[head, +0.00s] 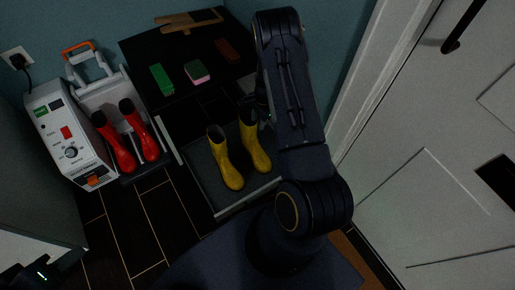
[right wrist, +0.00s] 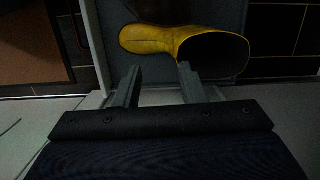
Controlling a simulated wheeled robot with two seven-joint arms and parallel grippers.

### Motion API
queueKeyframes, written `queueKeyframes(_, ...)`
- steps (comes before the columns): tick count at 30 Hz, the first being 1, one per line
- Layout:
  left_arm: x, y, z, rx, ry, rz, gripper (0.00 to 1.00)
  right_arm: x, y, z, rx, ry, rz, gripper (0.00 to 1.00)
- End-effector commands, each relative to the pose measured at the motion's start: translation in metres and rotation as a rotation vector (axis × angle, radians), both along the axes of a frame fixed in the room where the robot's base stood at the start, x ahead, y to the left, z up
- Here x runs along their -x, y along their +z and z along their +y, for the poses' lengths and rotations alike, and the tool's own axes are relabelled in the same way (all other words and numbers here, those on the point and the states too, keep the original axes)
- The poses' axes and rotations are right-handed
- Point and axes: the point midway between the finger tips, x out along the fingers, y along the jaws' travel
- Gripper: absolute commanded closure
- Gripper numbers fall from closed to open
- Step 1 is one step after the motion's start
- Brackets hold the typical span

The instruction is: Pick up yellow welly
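Two yellow wellies stand upright side by side on a grey tray (head: 205,178) in the head view: a left welly (head: 224,160) and a right welly (head: 254,148). My right gripper (right wrist: 158,78) is open and empty in the right wrist view. In the head view my right arm hides most of that gripper, beside the top of the right welly. My left gripper (head: 35,274) is partly in view at the bottom left corner; its fingers are unclear.
A dark bench (head: 190,82) behind holds a green block (head: 161,78), a pink-topped sponge (head: 197,72) and a brown brush (head: 228,50). A white door (head: 430,200) closes off the right.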

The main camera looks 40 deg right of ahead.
Motion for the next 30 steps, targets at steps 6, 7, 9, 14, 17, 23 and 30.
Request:
queueKeyframes(6, 0.0, -0.009, 0.0, 0.0, 0.0, -0.001, 0.64, 0.001, -0.026, 0.001, -0.001, -0.003, 0.005, 0.63)
queueKeyframes(7, 0.0, -0.01, 0.0, 0.0, 0.0, -0.001, 0.64, 0.001, -0.029, 0.002, -0.001, -0.002, 0.005, 0.63)
queueKeyframes(9, 0.0, -0.013, 0.0, 0.0, 0.0, -0.001, 0.64, 0.0, -0.033, 0.002, 0.0, -0.002, 0.004, 0.63)
queueKeyframes(14, 0.0, -0.025, -0.001, 0.0, 0.0, -0.001, 0.64, 0.001, -0.054, 0.001, 0.0, -0.003, 0.005, 0.63)
queueKeyframes(17, 0.0, -0.033, -0.001, 0.0, 0.0, -0.001, 0.64, 0.001, -0.07, 0.001, 0.0, -0.002, 0.005, 0.63)
queueKeyframes(23, 0.0, -0.035, -0.001, 0.0, 0.0, -0.001, 0.64, 0.002, -0.081, 0.004, -0.002, -0.002, 0.006, 0.63)
queueKeyframes(30, 0.0, -0.035, -0.001, 0.0, 0.0, -0.001, 0.64, 0.002, -0.08, 0.004, -0.002, -0.002, 0.007, 0.74)
